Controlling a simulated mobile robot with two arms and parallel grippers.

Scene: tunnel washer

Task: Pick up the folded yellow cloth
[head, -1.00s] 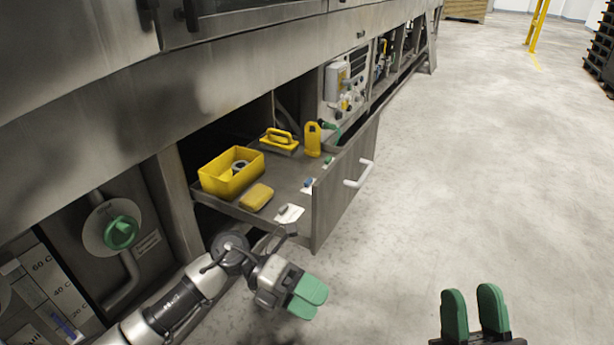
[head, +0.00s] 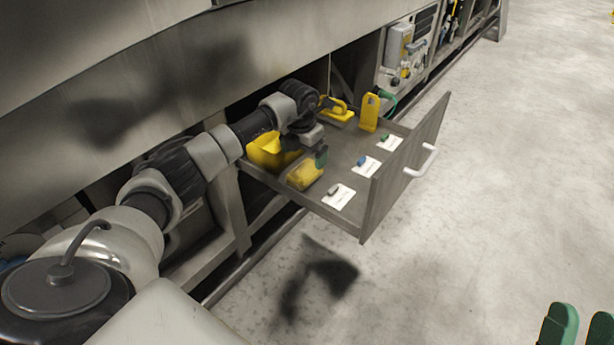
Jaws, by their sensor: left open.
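The folded yellow cloth (head: 304,176) lies on the floor of the open drawer (head: 335,183), near its left front edge. My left gripper (head: 318,157) points down into the drawer just above the cloth's far right side. One green fingertip shows clearly and the other is mostly hidden. I cannot tell whether the fingertips touch the cloth, and nothing shows gripped. My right gripper (head: 579,325) is at the bottom right corner, away from the drawer, with its two green fingers apart and empty.
A yellow bin (head: 262,153) stands left of the cloth, partly behind my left arm. A yellow-handled tool (head: 338,110) and a yellow bottle-like item (head: 370,112) stand at the back. White labels (head: 339,196) lie along the drawer front (head: 405,165). The floor at right is clear.

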